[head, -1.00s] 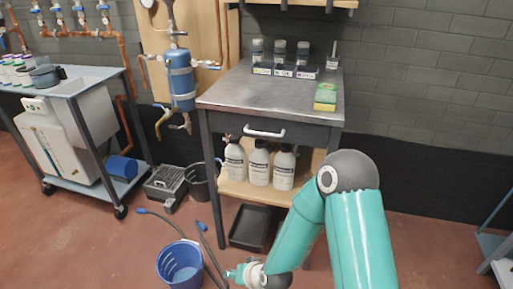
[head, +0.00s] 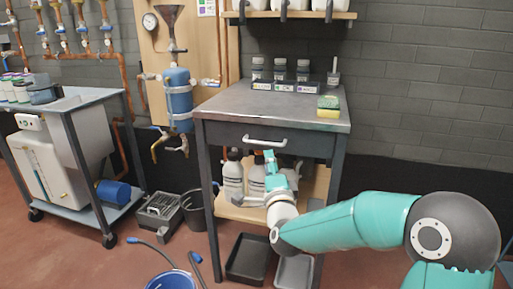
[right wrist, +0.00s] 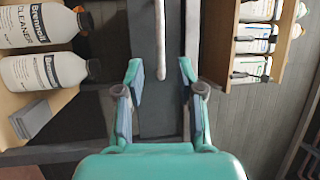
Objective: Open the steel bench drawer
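The steel bench (head: 235,104) stands in the middle of the head view. Its dark drawer (head: 222,134) looks shut, with a pale bar handle (head: 265,141) across its front. My right gripper (head: 272,164) is just below the handle, in front of the bottles on the lower shelf. In the right wrist view my right gripper (right wrist: 160,72) is open and empty. The handle (right wrist: 160,42) shows there as an upright bar ahead, roughly in line with the gap between the fingers. I cannot tell the exact distance to it. My left gripper is not in view.
White bottles (head: 233,172) stand on the bench's lower shelf. Small jars (head: 280,72) and a sponge (head: 328,107) are on the top. A black tray (head: 248,258) and blue bucket (head: 170,281) are on the floor. A trolley (head: 62,108) stands left.

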